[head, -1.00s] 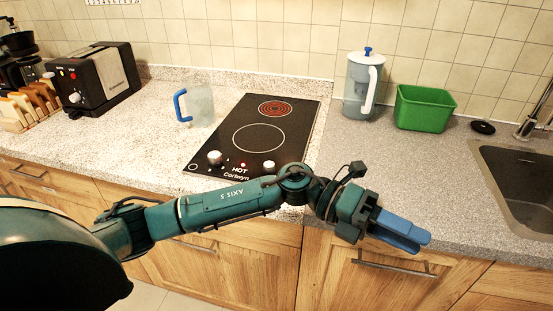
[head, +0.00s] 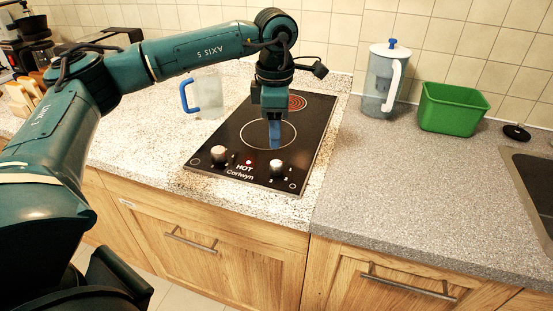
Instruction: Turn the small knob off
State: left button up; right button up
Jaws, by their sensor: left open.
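The black cooktop (head: 232,180) is set in the counter with two silver knobs along its front edge. The left knob (head: 219,154) looks slightly larger than the right knob (head: 276,167). A small red light labelled HOT (head: 248,162) is lit between them. The rear burner (head: 297,103) glows red and is partly hidden by my arm. The front burner ring (head: 250,145) is dark. My left gripper (head: 274,143) is open and empty, pointing down over the front burner, just behind the right knob. It does not appear to touch the knob. My right gripper is not in view.
A clear mug with a blue handle (head: 207,95) stands left of the cooktop. A water jug (head: 377,85) and a green tub (head: 450,112) stand to the right. A sink (head: 533,190) is at the far right.

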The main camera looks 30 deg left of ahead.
aim_at(276, 163)
pick_arm(q)
jog(key=f, duration=0.9)
jog(key=shift+w+a+f+p, duration=0.1)
jog(key=shift+w+f+p, duration=0.1)
jog(key=shift+p, duration=0.1)
jog(key=shift+c, duration=0.3)
jog(key=c, duration=0.9)
